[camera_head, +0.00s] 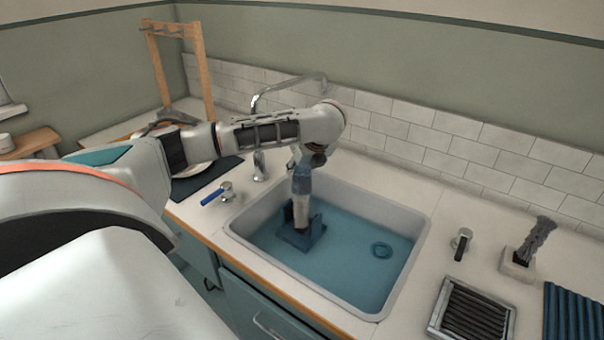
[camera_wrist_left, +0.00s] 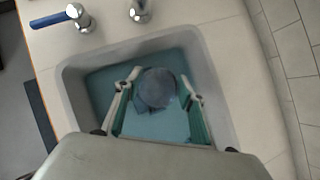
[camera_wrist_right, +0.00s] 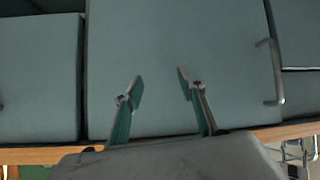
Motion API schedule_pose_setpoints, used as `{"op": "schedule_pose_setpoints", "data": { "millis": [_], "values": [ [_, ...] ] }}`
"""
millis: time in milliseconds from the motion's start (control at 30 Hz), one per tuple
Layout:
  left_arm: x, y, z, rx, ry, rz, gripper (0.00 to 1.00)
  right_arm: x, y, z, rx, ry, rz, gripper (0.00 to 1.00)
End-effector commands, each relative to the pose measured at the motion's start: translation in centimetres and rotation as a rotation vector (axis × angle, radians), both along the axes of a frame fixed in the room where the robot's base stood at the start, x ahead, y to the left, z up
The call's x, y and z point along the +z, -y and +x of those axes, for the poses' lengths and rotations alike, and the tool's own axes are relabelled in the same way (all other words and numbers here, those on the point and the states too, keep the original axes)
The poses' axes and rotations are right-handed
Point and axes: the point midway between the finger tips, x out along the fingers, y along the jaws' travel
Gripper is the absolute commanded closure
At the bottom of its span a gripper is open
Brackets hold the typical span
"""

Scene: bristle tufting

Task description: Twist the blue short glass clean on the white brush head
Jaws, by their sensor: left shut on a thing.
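The blue short glass (camera_head: 302,182) is upside down over the sink in the head view. Its round blue-grey base (camera_wrist_left: 157,87) faces my left wrist camera. My left gripper (camera_wrist_left: 163,92) points down with its fingers on either side of the glass and is shut on it. The white brush head (camera_head: 301,207) stands upright right below the glass, on a dark blue base (camera_head: 298,238) in the sink. The glass meets or covers the brush's top; how far the brush reaches inside is hidden. My right gripper (camera_wrist_right: 160,90) is open and empty, in front of teal cabinet doors.
The sink (camera_head: 405,262) has blue water or a blue floor and a round drain (camera_head: 382,250). A tap (camera_head: 258,165) stands behind it. A blue-handled valve (camera_head: 217,194) is to the left. A drain rack (camera_head: 472,312) and a grey brush in a holder (camera_head: 517,265) stand right.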

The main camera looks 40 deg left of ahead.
Motion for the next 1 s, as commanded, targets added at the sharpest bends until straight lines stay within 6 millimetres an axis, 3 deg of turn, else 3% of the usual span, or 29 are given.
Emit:
{"op": "schedule_pose_setpoints", "data": {
  "millis": [400,800,867,1000],
  "values": [
    [-2.7,-0.1,-0.1,-0.003,-0.013,0.002,0.88,-4.7,-0.6,-1.0,0.011,-0.02,0.005,0.6],
    [-5.6,-0.1,-0.1,-0.004,-0.018,0.004,0.88,-7.7,0.9,-0.4,0.014,-0.015,-0.049,0.6],
    [-5.2,0.0,-0.2,-0.003,-0.013,0.002,0.88,-5.9,1.0,0.6,0.013,0.011,-0.052,0.6],
    [-5.9,0.0,-0.1,-0.003,-0.008,0.002,0.88,-5.1,0.9,1.1,0.012,0.024,-0.045,0.6]
  ]
}}
